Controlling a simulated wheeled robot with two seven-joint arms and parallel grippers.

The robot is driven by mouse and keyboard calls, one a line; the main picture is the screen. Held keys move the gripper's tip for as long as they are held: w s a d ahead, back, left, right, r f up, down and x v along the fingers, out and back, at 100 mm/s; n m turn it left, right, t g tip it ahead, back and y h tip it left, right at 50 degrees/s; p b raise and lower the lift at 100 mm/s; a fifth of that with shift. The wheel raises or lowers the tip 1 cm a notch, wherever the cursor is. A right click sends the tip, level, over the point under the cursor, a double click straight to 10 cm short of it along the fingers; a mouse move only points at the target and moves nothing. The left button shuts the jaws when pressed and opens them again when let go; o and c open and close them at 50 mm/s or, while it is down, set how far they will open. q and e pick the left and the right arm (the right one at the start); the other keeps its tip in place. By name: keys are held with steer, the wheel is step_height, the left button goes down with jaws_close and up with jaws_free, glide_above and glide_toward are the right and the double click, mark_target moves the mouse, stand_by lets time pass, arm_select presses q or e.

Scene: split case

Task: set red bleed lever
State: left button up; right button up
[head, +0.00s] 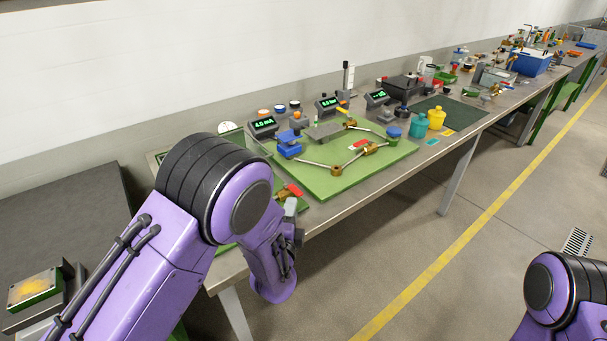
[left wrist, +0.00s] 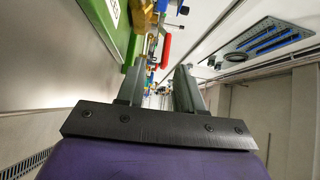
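A red lever (head: 295,189) on a brass valve (head: 283,195) sits at the front left of the bench, just beyond my left gripper (head: 292,209). A red lever also shows in the left wrist view (left wrist: 166,49), ahead of the fingertips. Another red lever (head: 359,144) lies on a brass valve on the green board. I cannot tell which one is the bleed lever. In the left wrist view, my left gripper (left wrist: 158,78) has its fingers apart, with nothing visibly held. My left arm hides part of the bench. My right gripper is out of view.
The green board (head: 325,187) carries pipes, a blue fitting (head: 289,144) and fittings near several digital displays (head: 328,102). Turquoise (head: 419,126) and yellow (head: 436,118) bottles stand right of it.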

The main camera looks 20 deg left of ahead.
mark_target(296, 187)
arm_select(q)
steer(key=shift+w+a+r, duration=0.1)
steer(key=shift+w+r, duration=0.1)
steer(key=shift+w, duration=0.8)
steer(key=w, duration=0.1)
steer(key=w+r+p, duration=0.1)
steer(key=w+p, duration=0.1)
steer(key=shift+w+a+r, duration=0.2)
steer(key=shift+a, duration=0.2)
steer(key=w, duration=0.1)
steer(key=w+f, duration=0.1)
steer(key=w, duration=0.2)
steer(key=shift+w+a+f, duration=0.2)
steer(key=shift+w+f, duration=0.05)
steer(key=shift+w, duration=0.05)
steer(key=shift+s+r, duration=0.3)
steer(key=shift+w+f, duration=0.1)
steer(key=shift+w, duration=0.05)
jaws_close()
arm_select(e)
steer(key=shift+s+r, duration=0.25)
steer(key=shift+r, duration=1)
